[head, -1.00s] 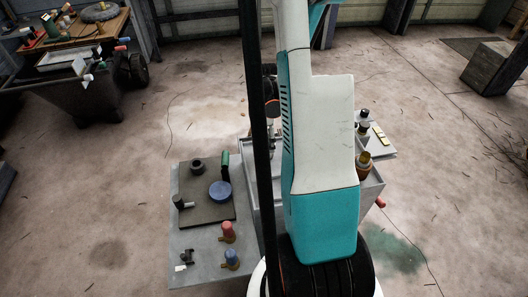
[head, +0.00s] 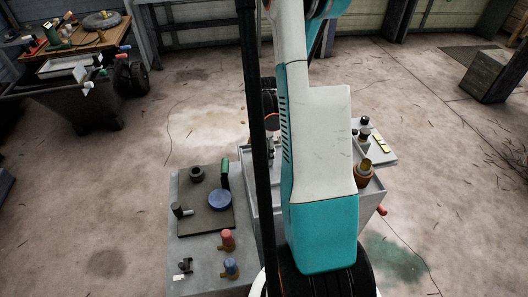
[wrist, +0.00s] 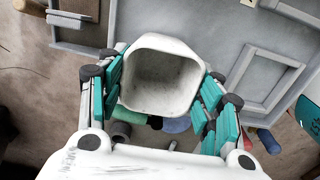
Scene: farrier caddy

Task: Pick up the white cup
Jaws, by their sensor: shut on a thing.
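The white cup (wrist: 160,50) is in the middle of the wrist view, a rounded-square vessel with its open mouth towards the camera; its inside looks empty. My gripper (wrist: 162,84) is shut on it, with the teal and grey fingers against its left and right sides. The cup appears raised above the grey surfaces, which look smaller behind it. In the head view my arm covers the middle, and I cannot make out the cup or the gripper there.
A grey side shelf (head: 205,262) holds a dark mat (head: 205,221) with a blue disc (head: 220,199), plus red-topped (head: 227,238) and blue-topped (head: 230,267) fittings. A grey caddy tray (head: 370,187) is partly behind my arm. A cluttered cart (head: 85,90) stands far left. Open floor surrounds them.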

